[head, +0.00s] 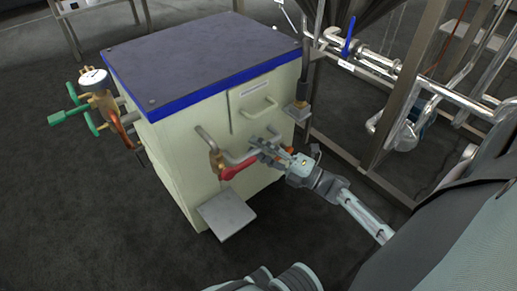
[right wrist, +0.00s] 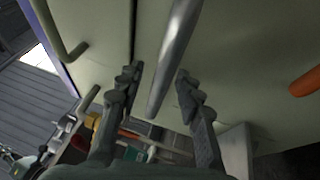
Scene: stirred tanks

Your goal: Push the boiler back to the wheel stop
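The boiler (head: 180,150) is a cream cabinet with a dark, blue-edged top (head: 205,55). It stands upright on the dark floor, and its front panel also fills much of the right wrist view (right wrist: 230,60). A bent grey bar (head: 238,158) sticks out of its front; a metal bar (right wrist: 172,60) shows in the right wrist view. My right gripper (head: 266,150) is at the boiler's front, by that bar. Its fingers (right wrist: 158,95) are apart, with the bar appearing between them; contact cannot be told. My left gripper is not in view. No wheel stop can be made out.
A red-handled valve (head: 236,169) sits just below the bar. A grey step plate (head: 227,213) juts from the boiler's lower front. A gauge with green-handled valves (head: 95,82) projects left. A metal frame with pipes (head: 375,120) stands close on the right. Floor at left is clear.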

